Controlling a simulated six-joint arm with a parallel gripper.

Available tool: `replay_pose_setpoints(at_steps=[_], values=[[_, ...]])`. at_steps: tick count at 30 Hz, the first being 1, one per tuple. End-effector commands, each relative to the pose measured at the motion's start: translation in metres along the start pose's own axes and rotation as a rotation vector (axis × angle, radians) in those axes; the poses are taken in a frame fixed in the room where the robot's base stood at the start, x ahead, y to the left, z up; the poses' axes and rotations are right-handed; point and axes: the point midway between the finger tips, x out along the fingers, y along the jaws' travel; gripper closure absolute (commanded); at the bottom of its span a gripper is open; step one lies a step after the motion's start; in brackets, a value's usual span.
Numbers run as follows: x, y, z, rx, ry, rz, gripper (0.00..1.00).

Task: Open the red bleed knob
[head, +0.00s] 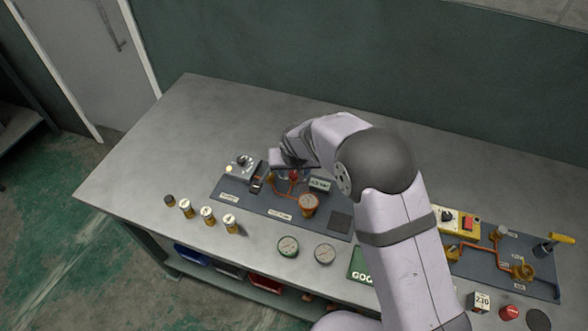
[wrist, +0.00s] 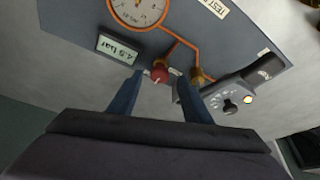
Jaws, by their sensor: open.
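The red bleed knob (wrist: 159,75) sits on the orange pipework of a dark panel, at the upper middle of the wrist view. In the head view the red knob (head: 294,175) shows just below my gripper. My gripper (wrist: 155,82) is open, its two blue-grey fingers pointing at the knob, one on each side of it in the picture. I cannot tell how far the fingertips are above the knob. In the head view my gripper (head: 290,163) is over the back of the panel, its fingertips partly hidden.
Beside the knob are a brass fitting (wrist: 200,76), a display reading 4.5 bar (wrist: 118,49), a round gauge (wrist: 138,8) and a grey control box (wrist: 235,95). The bench's left end is clear.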

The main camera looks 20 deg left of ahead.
Motion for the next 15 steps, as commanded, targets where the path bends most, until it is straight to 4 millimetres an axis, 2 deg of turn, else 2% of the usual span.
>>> replay_pose_setpoints(at_steps=[6, 15], values=[[0.013, 0.0, 0.0, 0.0, 0.0, 0.0, 0.55], [0.016, 0.0, 0.0, -0.001, 0.001, 0.0, 0.55]])
